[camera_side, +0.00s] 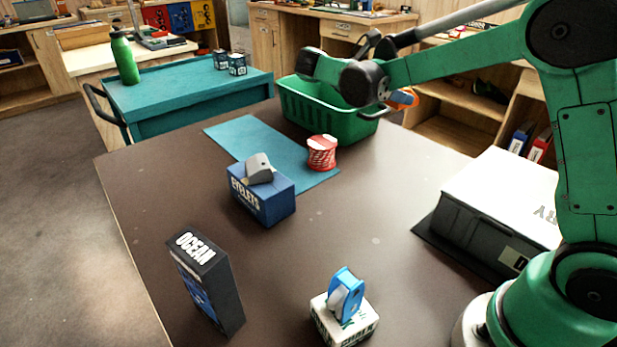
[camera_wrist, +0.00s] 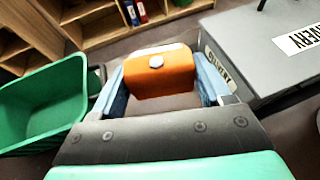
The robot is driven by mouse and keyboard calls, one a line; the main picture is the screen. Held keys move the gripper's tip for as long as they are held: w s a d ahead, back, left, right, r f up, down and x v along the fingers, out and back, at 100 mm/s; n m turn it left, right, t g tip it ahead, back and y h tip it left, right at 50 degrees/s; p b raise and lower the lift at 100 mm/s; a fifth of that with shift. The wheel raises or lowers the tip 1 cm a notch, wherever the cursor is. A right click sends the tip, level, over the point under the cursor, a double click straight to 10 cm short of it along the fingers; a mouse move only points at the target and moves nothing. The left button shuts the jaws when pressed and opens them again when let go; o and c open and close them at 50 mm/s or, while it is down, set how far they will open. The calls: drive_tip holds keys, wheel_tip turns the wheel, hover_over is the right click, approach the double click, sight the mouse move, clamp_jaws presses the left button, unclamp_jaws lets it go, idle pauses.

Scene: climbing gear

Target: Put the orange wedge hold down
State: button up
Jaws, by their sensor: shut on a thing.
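The orange wedge hold (camera_wrist: 158,78) sits between the two blue fingers of my gripper (camera_wrist: 165,88) in the wrist view. A round grey bolt shows on its face. My gripper is shut on it. In the side view the orange wedge hold (camera_side: 404,98) shows at the end of my gripper (camera_side: 392,96), raised, to the right of the green basket. My arm hides part of the gripper there. The hold appears clear of the table top, with nothing seen under it.
The green basket (camera_side: 330,117) stands at the table's back; a large grey box (camera_side: 480,215) stands at right. A teal mat (camera_side: 235,133) bears a red-white cord spool (camera_side: 322,153). The table's middle is bare.

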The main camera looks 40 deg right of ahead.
drive_tip(key=shift+w+a+r+n+t, duration=0.1)
drive_tip(key=shift+r+n+t, duration=0.2)
drive_tip(key=shift+r, duration=0.15)
drive_tip(key=w+a+r+n+t+y, duration=0.1)
drive_tip(key=w+a+r+n+t, duration=0.2)
drive_tip(key=n+t, duration=0.4)
drive_tip(key=shift+a+n+t, duration=0.3)
drive_tip(key=shift+a+t, duration=0.4)
drive_tip(key=shift+t, duration=0.3)
drive_tip(key=a+r+n+t+y, duration=0.1)
drive_tip(key=a+n+t+y, duration=0.1)
drive_tip(key=a, duration=0.1)
drive_tip(key=a+r+n+t+y, duration=0.1)
drive_tip(key=a+n+t+y, duration=0.1)
drive_tip(key=n, duration=0.1)
drive_tip(key=a+r+n+t+y, duration=0.2)
drive_tip(key=a+n+y, duration=0.1)
drive_tip(key=shift+w+a, duration=0.15)
drive_tip(key=shift+a, duration=0.2)
drive_tip(key=shift+a+r+n+y, duration=0.15)
drive_tip(key=shift+a+n+y, duration=0.35)
drive_tip(key=shift+n, duration=0.1)
drive_tip(key=shift+d, duration=0.1)
